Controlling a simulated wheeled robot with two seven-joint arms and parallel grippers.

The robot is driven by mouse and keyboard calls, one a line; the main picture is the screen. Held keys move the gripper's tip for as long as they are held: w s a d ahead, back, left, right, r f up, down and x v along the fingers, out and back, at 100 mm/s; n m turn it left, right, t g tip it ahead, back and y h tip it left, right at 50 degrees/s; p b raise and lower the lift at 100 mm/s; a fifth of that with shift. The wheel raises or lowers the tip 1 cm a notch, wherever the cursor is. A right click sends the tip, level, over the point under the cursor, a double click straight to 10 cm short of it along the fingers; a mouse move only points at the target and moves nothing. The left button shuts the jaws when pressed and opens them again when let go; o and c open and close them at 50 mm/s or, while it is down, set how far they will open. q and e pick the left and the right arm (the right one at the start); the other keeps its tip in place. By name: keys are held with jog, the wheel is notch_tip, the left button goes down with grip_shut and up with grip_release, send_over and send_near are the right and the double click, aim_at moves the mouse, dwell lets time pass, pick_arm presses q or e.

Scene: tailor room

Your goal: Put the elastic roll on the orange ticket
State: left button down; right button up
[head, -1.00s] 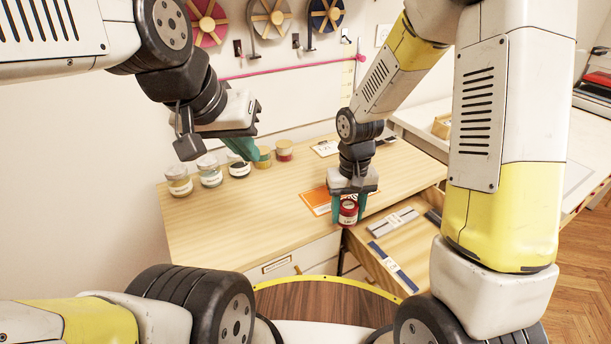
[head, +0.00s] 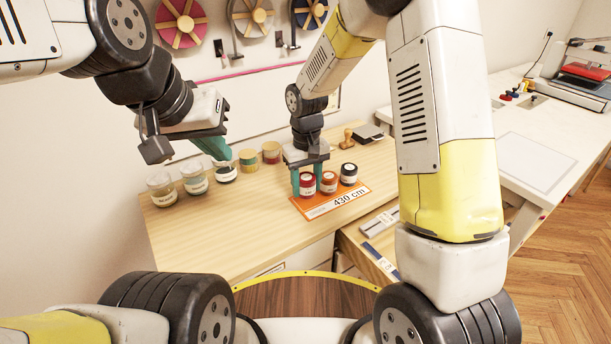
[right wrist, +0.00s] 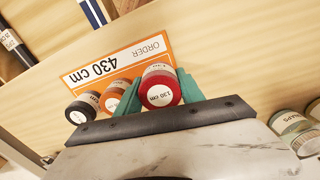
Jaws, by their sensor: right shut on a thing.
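The orange ticket (head: 318,208), printed 430 cm, lies flat on the wooden table. My right gripper (head: 307,178) is shut on a red elastic roll (head: 307,187), labelled 130 cm in the right wrist view (right wrist: 159,88). The roll is upright at the ticket's left part; I cannot tell whether it touches the ticket. An orange roll (head: 328,184) and a black roll (head: 348,176) stand in a row to its right, along the ticket's far side. My left gripper (head: 222,148) hangs near the jars; its jaw gap is unclear.
Several jars (head: 195,179) line the table's back left. A stamp (head: 348,138) and dark pad (head: 369,133) lie behind the ticket. An open drawer (head: 357,247) with strips is at the front right. The table's left front is clear.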

aim_at(306, 191)
jog(key=shift+w+a, duration=0.1)
jog(key=shift+w, duration=0.45)
jog(key=shift+w+f, duration=0.15)
jog(key=shift+f, duration=1.65)
jog(key=shift+f, duration=0.1)
jog(key=o, duration=1)
jog(key=shift+f, duration=0.1)
jog(key=shift+o, duration=0.2)
